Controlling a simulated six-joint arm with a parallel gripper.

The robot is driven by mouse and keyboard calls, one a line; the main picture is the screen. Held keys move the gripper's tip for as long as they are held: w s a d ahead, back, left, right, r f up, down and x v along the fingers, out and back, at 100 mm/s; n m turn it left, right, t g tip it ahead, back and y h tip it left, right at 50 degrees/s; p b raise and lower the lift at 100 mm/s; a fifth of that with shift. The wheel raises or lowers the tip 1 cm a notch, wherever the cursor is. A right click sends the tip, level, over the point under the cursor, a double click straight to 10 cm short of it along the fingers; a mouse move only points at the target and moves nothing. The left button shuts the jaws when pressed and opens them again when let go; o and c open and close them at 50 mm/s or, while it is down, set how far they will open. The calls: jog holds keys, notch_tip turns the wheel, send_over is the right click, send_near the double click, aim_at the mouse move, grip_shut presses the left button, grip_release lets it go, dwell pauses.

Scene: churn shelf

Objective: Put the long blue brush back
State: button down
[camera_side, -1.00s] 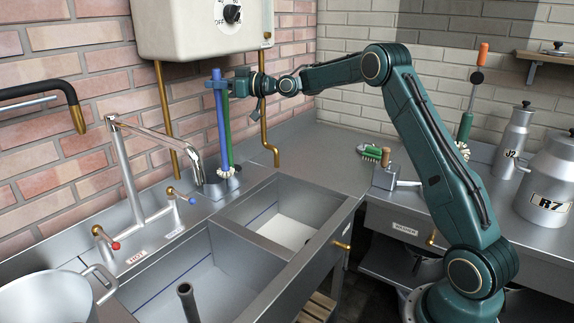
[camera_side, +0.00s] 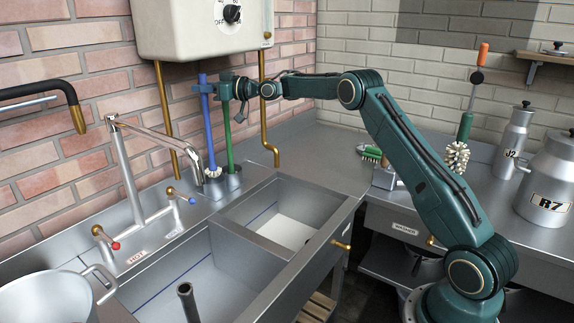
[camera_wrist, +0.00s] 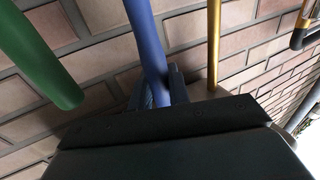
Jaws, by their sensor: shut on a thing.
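The long blue brush (camera_side: 208,125) hangs nearly upright in my gripper (camera_side: 208,88), which is shut on the upper part of its handle. Its white bristle head (camera_side: 212,173) is low, by the left part of the metal holder (camera_side: 230,184) behind the sink; I cannot tell whether it is over the rim or inside. A green-handled brush (camera_side: 228,135) stands in the holder just to the right. In the wrist view the blue handle (camera_wrist: 146,40) runs between my fingers, and the green handle (camera_wrist: 38,52) is at the left.
The tap spout (camera_side: 192,150) is close left of the blue brush. Brass pipes (camera_side: 264,110) run down the brick wall behind. The white heater box (camera_side: 195,28) hangs above. The double sink (camera_side: 262,240) lies in front. Another green brush (camera_side: 465,125) stands at right.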

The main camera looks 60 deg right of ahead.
aim_at(205, 104)
jog(key=shift+f, duration=0.2)
jog(key=f, duration=0.4)
jog(key=shift+w+f, duration=0.2)
jog(key=shift+f, duration=0.4)
jog(key=c, duration=1.3)
grip_release()
jog(key=shift+r, duration=0.2)
jog(key=shift+v, duration=6)
